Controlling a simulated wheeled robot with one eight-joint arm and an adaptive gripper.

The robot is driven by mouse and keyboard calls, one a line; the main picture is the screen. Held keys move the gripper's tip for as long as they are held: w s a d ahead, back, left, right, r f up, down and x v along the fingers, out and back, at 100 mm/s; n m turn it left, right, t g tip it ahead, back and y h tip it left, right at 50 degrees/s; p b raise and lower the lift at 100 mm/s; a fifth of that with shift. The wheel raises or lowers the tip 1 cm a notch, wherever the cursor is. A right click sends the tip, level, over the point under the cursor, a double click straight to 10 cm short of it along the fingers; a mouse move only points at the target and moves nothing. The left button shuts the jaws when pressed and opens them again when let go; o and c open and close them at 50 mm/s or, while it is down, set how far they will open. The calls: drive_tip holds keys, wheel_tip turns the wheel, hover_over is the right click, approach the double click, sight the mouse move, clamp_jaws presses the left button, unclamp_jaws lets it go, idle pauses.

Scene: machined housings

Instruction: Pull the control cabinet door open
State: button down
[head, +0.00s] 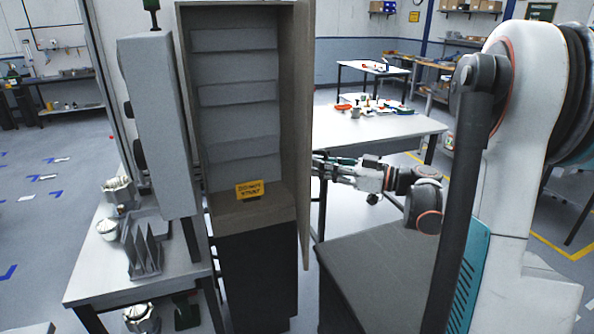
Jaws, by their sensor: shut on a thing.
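The control cabinet (252,215) stands tall in the middle of the head view, its inside with grey panels exposed. Its door (304,130) stands open at the right side, seen nearly edge-on as a narrow brown panel. My gripper (320,165) is at the right of the door, about halfway up, shut on the door's handle. The handle and the fingertips are mostly hidden by the door's edge.
A grey cabinet (165,125) and a bench with machined parts (95,265) are close on the left. A dark-topped surface (375,275) lies below my arm. A white table (385,128) with small parts stands behind. Open floor lies far left.

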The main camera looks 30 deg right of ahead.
drive_tip(key=shift+s+d+f, duration=0.1)
drive_tip(key=shift+s+d, duration=0.1)
drive_tip(key=shift+d, duration=0.7)
drive_tip(key=shift+s+d, duration=0.2)
drive_tip(key=shift+d, duration=0.7)
drive_tip(key=shift+s+d+f, duration=0.1)
drive_tip(key=shift+s+d, duration=0.1)
drive_tip(key=shift+d, duration=0.7)
drive_tip(key=c, duration=1.9)
unclamp_jaws()
drive_tip(key=shift+o, duration=1)
drive_tip(key=shift+s+r, duration=0.15)
drive_tip(key=shift+s, duration=0.05)
drive_tip(key=shift+w, duration=0.15)
drive_tip(key=v, duration=1.2)
drive_tip(key=shift+d, duration=0.1)
